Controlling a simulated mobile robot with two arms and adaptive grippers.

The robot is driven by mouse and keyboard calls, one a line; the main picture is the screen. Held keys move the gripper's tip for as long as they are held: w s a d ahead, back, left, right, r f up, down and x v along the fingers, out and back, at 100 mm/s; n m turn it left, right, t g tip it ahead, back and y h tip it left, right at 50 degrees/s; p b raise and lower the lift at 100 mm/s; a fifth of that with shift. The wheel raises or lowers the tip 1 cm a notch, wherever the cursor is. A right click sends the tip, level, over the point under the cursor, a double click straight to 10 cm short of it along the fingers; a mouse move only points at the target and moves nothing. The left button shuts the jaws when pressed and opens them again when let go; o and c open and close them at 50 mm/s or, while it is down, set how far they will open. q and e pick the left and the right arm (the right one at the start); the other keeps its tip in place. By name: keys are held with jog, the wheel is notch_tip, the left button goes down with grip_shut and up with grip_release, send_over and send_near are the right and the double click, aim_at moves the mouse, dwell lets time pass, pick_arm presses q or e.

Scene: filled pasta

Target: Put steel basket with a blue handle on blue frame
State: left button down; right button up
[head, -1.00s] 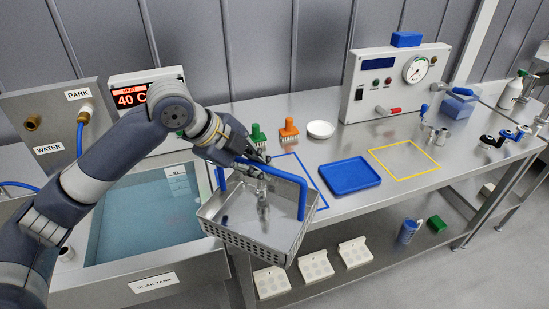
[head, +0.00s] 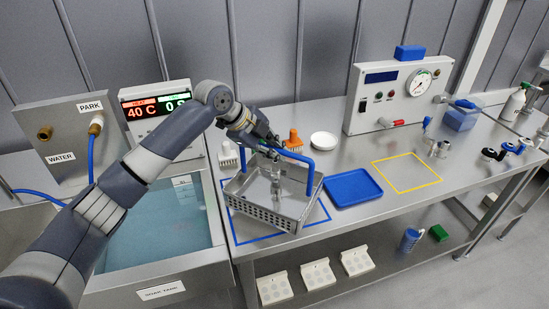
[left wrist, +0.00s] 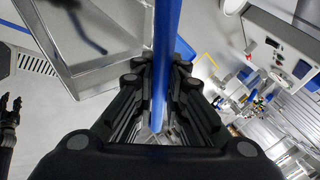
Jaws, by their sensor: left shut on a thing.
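The steel basket (head: 262,216) has perforated walls and a blue handle (head: 312,180) arching over it. It is level, over the area inside the blue frame (head: 250,240), whose lines show to its left and along its near side. I cannot tell for sure whether its bottom touches the table. My left gripper (head: 266,150) is shut on the handle's top bar. In the left wrist view the handle (left wrist: 160,65) runs between the fingers, with the basket (left wrist: 110,75) beyond. Metal items lie inside the basket. A dark gripper, apparently my right (left wrist: 10,108), shows at the left edge there, its opening unclear.
A blue tray (head: 352,188) lies just right of the frame, then a yellow frame (head: 405,187). The soak tank (head: 160,225) is to the left. A control box (head: 395,98) stands at the back.

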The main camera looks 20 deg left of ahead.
pick_arm(q)
notch_tip(320, 180, down, 3)
jog(key=shift+f+p, duration=0.1)
jog(key=shift+p, duration=0.45)
jog(key=shift+f, duration=0.1)
jog(key=c, duration=1.6)
grip_release()
jog(key=shift+s, duration=0.15)
jog(key=shift+c, duration=0.2)
jog(key=b+v, duration=0.2)
jog(key=v, duration=1)
